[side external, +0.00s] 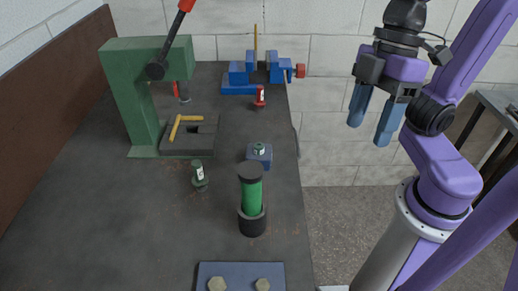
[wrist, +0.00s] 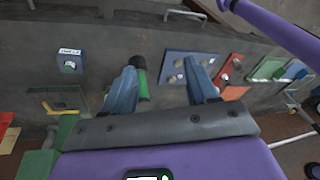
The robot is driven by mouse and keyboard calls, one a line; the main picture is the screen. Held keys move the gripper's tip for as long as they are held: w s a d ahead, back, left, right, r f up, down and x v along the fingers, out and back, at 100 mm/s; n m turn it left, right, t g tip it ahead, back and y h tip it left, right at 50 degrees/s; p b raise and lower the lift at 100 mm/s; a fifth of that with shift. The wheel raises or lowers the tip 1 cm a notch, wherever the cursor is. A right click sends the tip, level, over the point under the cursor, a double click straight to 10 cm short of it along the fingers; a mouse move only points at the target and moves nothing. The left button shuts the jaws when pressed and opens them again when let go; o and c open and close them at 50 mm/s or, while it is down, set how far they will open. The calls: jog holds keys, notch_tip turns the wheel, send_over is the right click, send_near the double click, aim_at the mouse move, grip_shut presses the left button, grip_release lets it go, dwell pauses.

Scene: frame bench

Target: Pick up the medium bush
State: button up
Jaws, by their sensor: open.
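No label that I can read tells me which piece is the medium bush. In the side external view, a small dark green piece with a white label (side external: 199,174) stands on the bench left of centre. A small red labelled piece (side external: 260,97) stands farther back. Another small piece (side external: 259,149) sits in a blue block (side external: 259,158). A larger green cylinder with a black top (side external: 252,188) stands in a black cup (side external: 252,222). My gripper (side external: 369,133) is open and empty, raised in the air right of the bench. Its spread fingers also show in the wrist view (wrist: 163,64).
A green press (side external: 130,90) stands at the back left, with a yellow-handled tool (side external: 180,126) at its base. A blue vise (side external: 240,72) is at the back. A blue plate with hex pieces (side external: 240,270) lies at the front. The bench's left front is clear.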

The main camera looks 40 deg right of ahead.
jog(key=a+r+m+y, duration=0.25)
jog(key=a+y, duration=0.25)
jog(key=a, duration=0.5)
jog(key=a+r+m+y, duration=0.1)
jog(key=a+r+y, duration=0.25)
jog(key=a, duration=0.75)
jog(key=w+a+m+t+y, duration=0.2)
jog(key=w+a+m+t, duration=0.1)
jog(key=w+m+t, duration=0.25)
jog(key=w+d+f+m+t+h, duration=0.2)
jog(key=w+f+m+t+h, duration=0.1)
jog(key=w+m+t+h, duration=0.15)
jog(key=s+d+f+m+t+h, duration=0.1)
jog(key=d+m+t+h, duration=0.1)
jog(key=d+h, duration=0.55)
jog(key=s+d+f+m+t+h, duration=0.1)
jog(key=d+f+m+t+h, duration=0.1)
jog(key=d+h, duration=0.55)
send_near(260, 146)
jog(key=shift+y, duration=0.3)
jog(key=x, duration=0.8)
jog(key=shift+d+r, duration=0.1)
grip_shut()
